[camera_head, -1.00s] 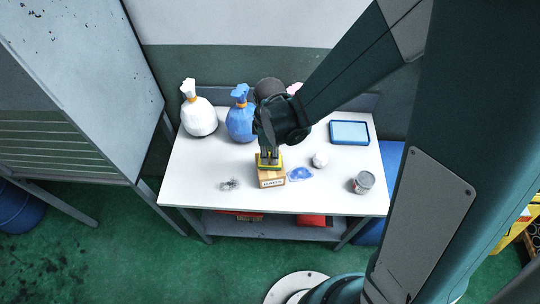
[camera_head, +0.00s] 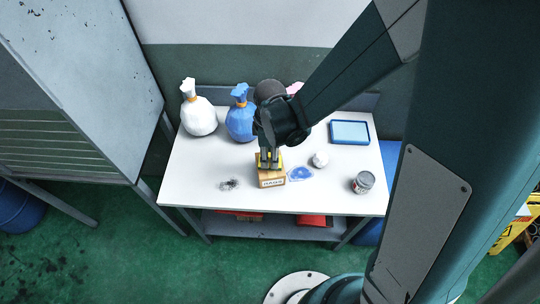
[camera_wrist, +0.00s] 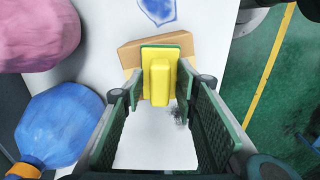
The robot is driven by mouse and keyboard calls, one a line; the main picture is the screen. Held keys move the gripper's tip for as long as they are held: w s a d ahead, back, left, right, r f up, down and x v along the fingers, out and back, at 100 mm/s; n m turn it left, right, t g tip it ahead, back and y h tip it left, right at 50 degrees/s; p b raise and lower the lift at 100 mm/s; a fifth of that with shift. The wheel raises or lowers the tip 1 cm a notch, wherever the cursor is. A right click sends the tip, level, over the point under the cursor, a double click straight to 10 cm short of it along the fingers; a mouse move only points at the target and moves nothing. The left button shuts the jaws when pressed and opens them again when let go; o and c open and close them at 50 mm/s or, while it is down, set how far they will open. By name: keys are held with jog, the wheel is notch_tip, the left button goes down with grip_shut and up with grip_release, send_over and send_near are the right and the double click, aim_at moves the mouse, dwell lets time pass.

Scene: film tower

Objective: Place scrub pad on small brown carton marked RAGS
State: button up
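The scrub pad (camera_wrist: 160,84), a yellow block on a green-edged base, lies on top of the small brown carton (camera_wrist: 129,55) in the wrist view. The carton (camera_head: 271,182) stands on the table in the head view, with its RAGS label facing front. The pad (camera_head: 279,158) is partly hidden there by my fingers. My gripper (camera_head: 269,163) is just above the carton. Its fingers are spread, one on each side of the pad's yellow block, with gaps visible in the wrist view.
On the white table (camera_head: 210,165) are a white bag (camera_head: 199,118), a blue bag (camera_head: 240,123), a blue tray (camera_head: 350,132), a can (camera_head: 362,183), a white ball (camera_head: 320,160), a blue patch (camera_head: 300,174) and a dark scribble-like bit (camera_head: 230,184). The front left is mostly clear.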

jog(key=shift+r, duration=0.15)
notch_tip(320, 180, up, 12)
jog(key=p, duration=0.1)
dwell(1.0)
dwell(0.8)
jog(key=s+d+r+m+t, duration=0.3)
jog(key=d+r+m, duration=0.5)
jog(key=d, duration=0.4)
jog(key=s+d+r+m+t, duration=0.4)
jog(key=s+d+r+m, duration=0.2)
jog(key=d, duration=0.7)
notch_tip(320, 180, up, 3)
jog(key=m, duration=0.4)
jog(key=shift+f, duration=0.2)
